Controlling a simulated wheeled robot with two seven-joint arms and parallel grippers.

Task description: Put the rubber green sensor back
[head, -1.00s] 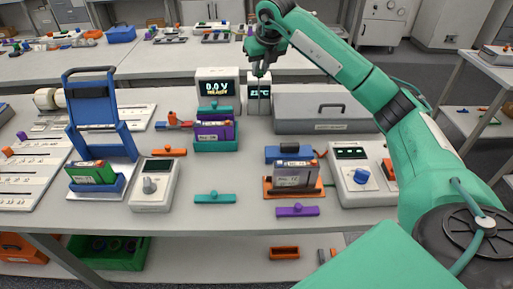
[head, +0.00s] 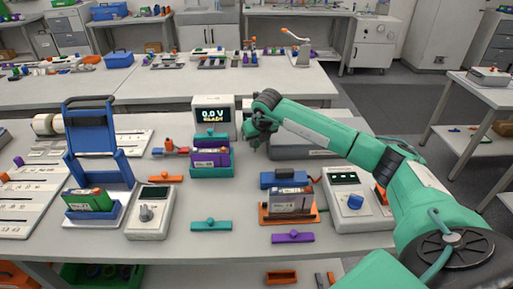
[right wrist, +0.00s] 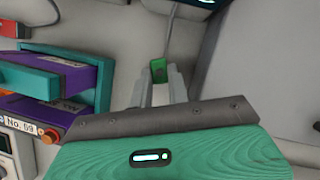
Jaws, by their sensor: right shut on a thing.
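The green sensor (right wrist: 159,71) shows in the right wrist view as a small green block at my fingertips, with a thin grey cable running up from it. My right gripper (right wrist: 162,88) is shut on it. In the head view my right gripper (head: 256,138) is over the back of the bench, just right of the teal holder (head: 211,170) and in front of the grey case. The sensor cannot be made out there. The temperature display seen earlier behind my arm is hidden now. My left gripper is not in view.
The voltage display (head: 212,116) stands left of my gripper, and the grey case (head: 310,140) lies right of it. A battery in an orange holder (head: 290,202) and a grey meter (head: 345,205) are nearer. Purple (head: 293,237) and teal (head: 211,225) bars lie in front.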

